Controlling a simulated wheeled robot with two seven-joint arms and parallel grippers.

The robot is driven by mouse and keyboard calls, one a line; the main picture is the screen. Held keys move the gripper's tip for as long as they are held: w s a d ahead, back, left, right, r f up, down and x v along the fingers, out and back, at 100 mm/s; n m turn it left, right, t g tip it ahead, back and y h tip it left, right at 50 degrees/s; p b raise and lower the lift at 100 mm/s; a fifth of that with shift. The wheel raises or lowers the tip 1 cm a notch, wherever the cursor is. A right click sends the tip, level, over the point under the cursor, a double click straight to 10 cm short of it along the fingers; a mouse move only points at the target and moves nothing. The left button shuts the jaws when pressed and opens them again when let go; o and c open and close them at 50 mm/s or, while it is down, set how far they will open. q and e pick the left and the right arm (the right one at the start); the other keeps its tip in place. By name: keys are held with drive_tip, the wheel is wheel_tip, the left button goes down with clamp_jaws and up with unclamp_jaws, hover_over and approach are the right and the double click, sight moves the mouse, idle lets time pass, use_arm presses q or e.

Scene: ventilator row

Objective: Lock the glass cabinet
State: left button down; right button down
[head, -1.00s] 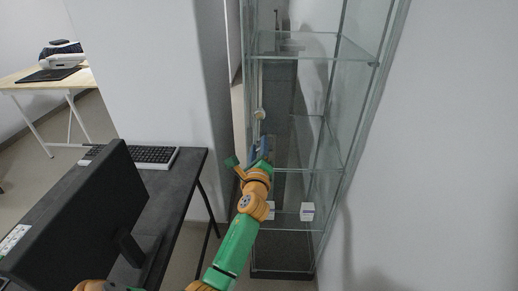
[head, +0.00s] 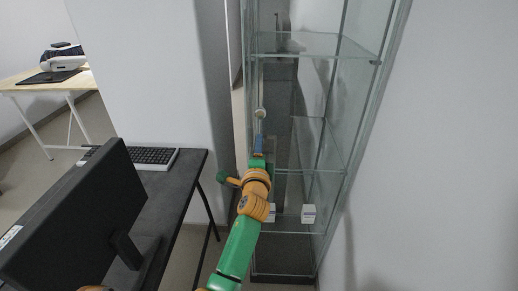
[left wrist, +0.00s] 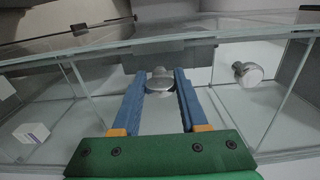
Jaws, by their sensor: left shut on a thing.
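The tall glass cabinet (head: 345,150) stands against the wall, right of centre in the head view. Its glass door side faces me and looks shut. A round pale knob (head: 260,114) is on the door's left edge; a round silver knob also shows right of my gripper in the left wrist view (left wrist: 248,74). My left gripper (head: 259,140) is at the door's left edge, just below that knob. In the left wrist view its blue fingers (left wrist: 160,85) are on either side of a rounded metal lock piece (left wrist: 160,76), shut on it. My right gripper is not in view.
Small white boxes (head: 308,214) stand on a low shelf inside the cabinet. A dark desk (head: 170,205) with a monitor (head: 75,215) and keyboard (head: 150,157) is at the left. A wall pillar (head: 150,75) stands behind the desk, left of the cabinet.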

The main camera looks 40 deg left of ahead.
use_arm(q)
drive_tip(key=shift+n, duration=0.3)
drive_tip(key=shift+c, duration=2.2)
unclamp_jaws()
drive_tip(key=v, duration=0.7)
